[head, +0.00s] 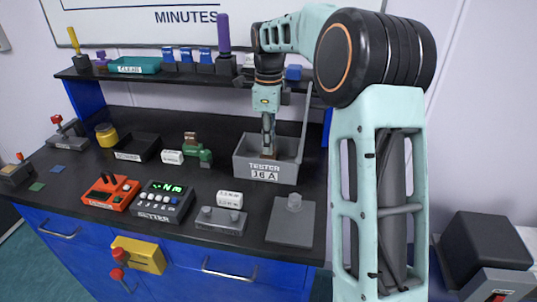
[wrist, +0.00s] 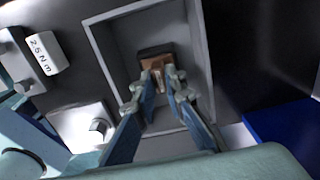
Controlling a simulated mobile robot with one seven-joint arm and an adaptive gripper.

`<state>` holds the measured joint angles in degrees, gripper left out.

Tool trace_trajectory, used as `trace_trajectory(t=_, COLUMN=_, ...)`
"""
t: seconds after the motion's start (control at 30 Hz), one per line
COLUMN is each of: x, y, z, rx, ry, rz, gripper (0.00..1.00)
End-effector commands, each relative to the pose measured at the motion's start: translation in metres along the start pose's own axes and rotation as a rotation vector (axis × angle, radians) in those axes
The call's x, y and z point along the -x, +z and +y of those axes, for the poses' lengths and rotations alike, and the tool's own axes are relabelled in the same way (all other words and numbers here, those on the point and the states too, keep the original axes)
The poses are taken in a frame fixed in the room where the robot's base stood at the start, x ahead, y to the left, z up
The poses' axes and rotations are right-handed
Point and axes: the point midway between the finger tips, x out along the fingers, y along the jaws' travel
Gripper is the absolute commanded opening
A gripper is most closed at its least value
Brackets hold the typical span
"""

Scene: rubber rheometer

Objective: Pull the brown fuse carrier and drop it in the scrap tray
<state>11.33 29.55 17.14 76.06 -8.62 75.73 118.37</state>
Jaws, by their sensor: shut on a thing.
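My gripper (head: 268,152) reaches down into a grey open-topped box (head: 240,166) labelled "TESTER 16 A". In the wrist view, my gripper (wrist: 160,88) is shut on a brown fuse carrier (wrist: 157,60) inside the box walls; whether the carrier is seated or free is hard to tell. In the head view, only a little brown shows at the fingertips. Another brown piece (head: 190,137) sits on a green block left of the box. A black open tray (head: 149,145) stands further left, and a teal tray (head: 134,66) is on the shelf; their labels are too small to read surely.
A red device (head: 110,193) and a dark display unit (head: 163,200) are at the front. A grey plate with a knob (head: 291,225) is front right. The shelf (head: 180,77) overhangs the back.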

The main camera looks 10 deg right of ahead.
Motion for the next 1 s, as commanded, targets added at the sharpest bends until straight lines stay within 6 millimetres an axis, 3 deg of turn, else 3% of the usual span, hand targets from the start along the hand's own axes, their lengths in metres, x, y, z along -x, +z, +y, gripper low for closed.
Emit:
trace_trajectory(t=0.53, x=0.043, y=0.000, z=0.000, rx=0.000, ry=-0.002, rz=0.000, gripper=0.00)
trace_trajectory(t=1.0, x=0.049, y=0.000, z=0.000, rx=0.000, ry=-0.002, rz=-0.001, gripper=0.00)
